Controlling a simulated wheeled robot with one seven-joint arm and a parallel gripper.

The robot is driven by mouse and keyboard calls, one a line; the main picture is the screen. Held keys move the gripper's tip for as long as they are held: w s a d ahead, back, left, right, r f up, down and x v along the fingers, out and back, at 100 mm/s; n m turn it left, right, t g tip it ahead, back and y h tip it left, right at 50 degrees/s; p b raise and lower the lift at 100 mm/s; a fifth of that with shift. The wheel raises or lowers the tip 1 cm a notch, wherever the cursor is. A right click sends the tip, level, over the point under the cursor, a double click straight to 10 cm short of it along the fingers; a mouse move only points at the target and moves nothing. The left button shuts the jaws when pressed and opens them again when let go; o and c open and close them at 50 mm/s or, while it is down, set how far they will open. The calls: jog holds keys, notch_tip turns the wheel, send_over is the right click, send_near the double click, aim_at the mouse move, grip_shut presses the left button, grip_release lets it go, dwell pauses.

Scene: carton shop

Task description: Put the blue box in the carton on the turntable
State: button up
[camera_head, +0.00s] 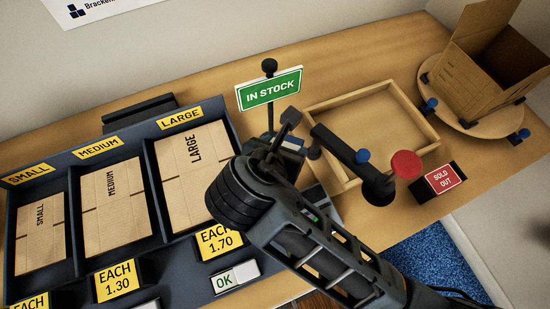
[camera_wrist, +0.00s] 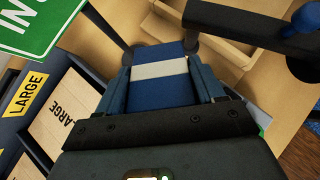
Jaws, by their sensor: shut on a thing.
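My gripper (camera_wrist: 162,84) is shut on the blue box (camera_wrist: 160,92), which has a white stripe across it. In the head view my gripper (camera_head: 300,138) is left of the wooden tray, and only a small part of the blue box (camera_head: 292,143) shows between the fingers. The brown carton (camera_head: 478,84) stands with its top open on the round wooden turntable (camera_head: 464,121) at the upper right. The carton is well apart from my gripper. Its floor is hidden.
A green IN STOCK sign (camera_head: 270,89) stands close behind my gripper. A shallow wooden tray (camera_head: 425,120) and a black arm with a red knob (camera_head: 406,165) lie between gripper and turntable. A SOLD OUT sign (camera_head: 443,179) is nearby. A flat-carton rack (camera_head: 74,218) fills the left.

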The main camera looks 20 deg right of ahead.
jog(key=shift+f, duration=3.25)
jog(key=shift+f, duration=0.1)
jog(key=o, duration=1.2)
